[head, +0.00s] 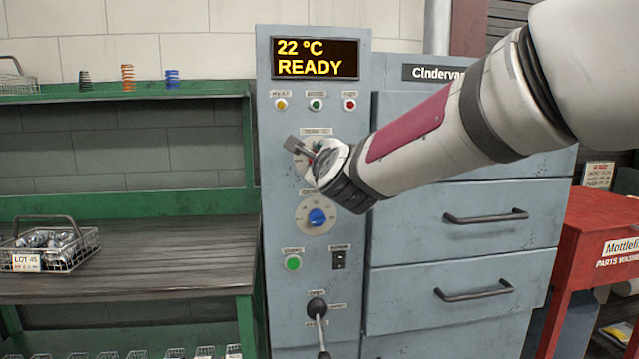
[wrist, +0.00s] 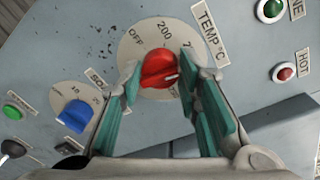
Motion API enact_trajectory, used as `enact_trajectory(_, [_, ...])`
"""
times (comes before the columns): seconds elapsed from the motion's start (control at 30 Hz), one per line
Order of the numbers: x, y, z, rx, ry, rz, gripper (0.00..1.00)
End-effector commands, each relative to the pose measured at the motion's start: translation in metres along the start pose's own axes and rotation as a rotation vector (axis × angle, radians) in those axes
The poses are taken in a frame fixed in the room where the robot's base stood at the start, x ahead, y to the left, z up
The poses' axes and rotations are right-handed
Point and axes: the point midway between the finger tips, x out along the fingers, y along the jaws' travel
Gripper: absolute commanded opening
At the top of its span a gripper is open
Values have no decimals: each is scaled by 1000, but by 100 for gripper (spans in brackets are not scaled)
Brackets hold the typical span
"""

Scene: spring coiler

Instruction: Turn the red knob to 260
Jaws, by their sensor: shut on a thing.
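The red knob (wrist: 157,68) sits on a pale round dial marked OFF, 200 and further numbers that my fingers partly hide, beside a TEMP °C label. A small pale mark shows on the knob's lower right side in the wrist view; I cannot read its exact setting. My gripper (wrist: 160,63) has its teal-padded fingers on either side of the knob, shut on it. In the head view my gripper (head: 308,153) is at the upper dial and hides most of the knob. The display (head: 316,57) reads 22 °C READY.
Below is a blue knob (head: 317,217), then a green button (head: 292,262), a black switch (head: 339,259) and a lever (head: 318,309). Three small lamps sit above the red knob's dial. A bench with a wire basket (head: 78,258) stands left; a red parts washer (head: 602,225) stands right.

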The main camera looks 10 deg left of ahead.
Motion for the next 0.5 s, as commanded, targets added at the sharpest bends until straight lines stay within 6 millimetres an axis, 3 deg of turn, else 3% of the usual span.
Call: enact_trajectory(0.5, [1, 2, -4, 453, -31, 2, 3])
